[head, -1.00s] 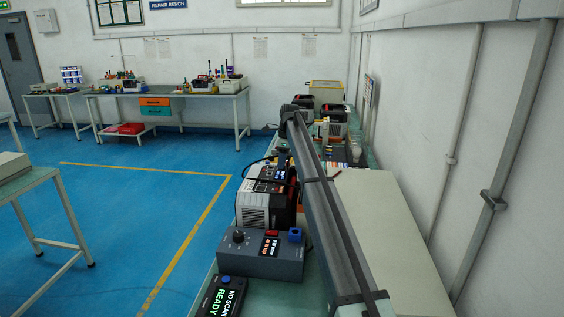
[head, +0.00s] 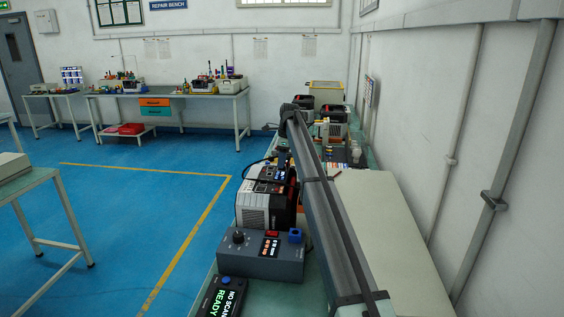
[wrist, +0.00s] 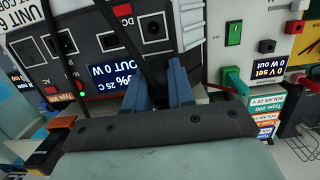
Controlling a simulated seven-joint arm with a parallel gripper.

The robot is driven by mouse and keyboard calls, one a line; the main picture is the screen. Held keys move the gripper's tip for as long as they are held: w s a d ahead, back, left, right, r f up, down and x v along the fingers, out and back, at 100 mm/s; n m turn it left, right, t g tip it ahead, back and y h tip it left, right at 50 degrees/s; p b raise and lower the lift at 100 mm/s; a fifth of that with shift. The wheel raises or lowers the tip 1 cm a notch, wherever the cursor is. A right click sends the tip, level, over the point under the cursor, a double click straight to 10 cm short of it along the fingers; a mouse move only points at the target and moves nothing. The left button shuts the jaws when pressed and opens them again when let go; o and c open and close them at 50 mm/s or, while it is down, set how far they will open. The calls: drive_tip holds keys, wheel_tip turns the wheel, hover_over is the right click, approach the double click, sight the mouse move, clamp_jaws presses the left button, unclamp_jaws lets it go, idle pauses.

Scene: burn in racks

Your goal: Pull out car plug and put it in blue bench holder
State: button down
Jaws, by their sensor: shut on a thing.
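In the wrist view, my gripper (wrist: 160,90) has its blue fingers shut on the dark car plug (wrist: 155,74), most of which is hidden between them. A black cable (wrist: 148,45) runs along the white and black power unit (wrist: 105,65), which has a DC socket and several AC outlets. I cannot tell whether the plug is still seated. In the head view, the unit (head: 254,208) stands on the bench, and the arm hides my gripper. A small blue block with a dark opening, perhaps the blue bench holder (head: 295,236), sits on the grey control box.
The grey control box (head: 250,261) with a knob and display stands in front of the unit. A scanner display reading READY (head: 228,299) is nearer. A wall bounds the right side.

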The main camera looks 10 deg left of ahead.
drive_tip(key=shift+w+r, duration=0.1)
drive_tip(key=shift+r, duration=0.6)
idle(0.6)
drive_tip(key=shift+r, duration=1.95)
drive_tip(key=shift+s, duration=0.2)
drive_tip(key=s+d+f, duration=0.1)
drive_tip(key=s+d, duration=0.2)
drive_tip(key=s, duration=0.7)
drive_tip(key=s+d+f, duration=0.1)
drive_tip(key=s+d, duration=0.1)
drive_tip(key=s, duration=0.8)
drive_tip(key=s+d+f, duration=0.1)
drive_tip(key=s+d, duration=0.2)
drive_tip(key=s, duration=0.7)
drive_tip(key=shift+d, duration=0.3)
drive_tip(key=shift+f, duration=0.2)
drive_tip(key=shift+f, duration=2.75)
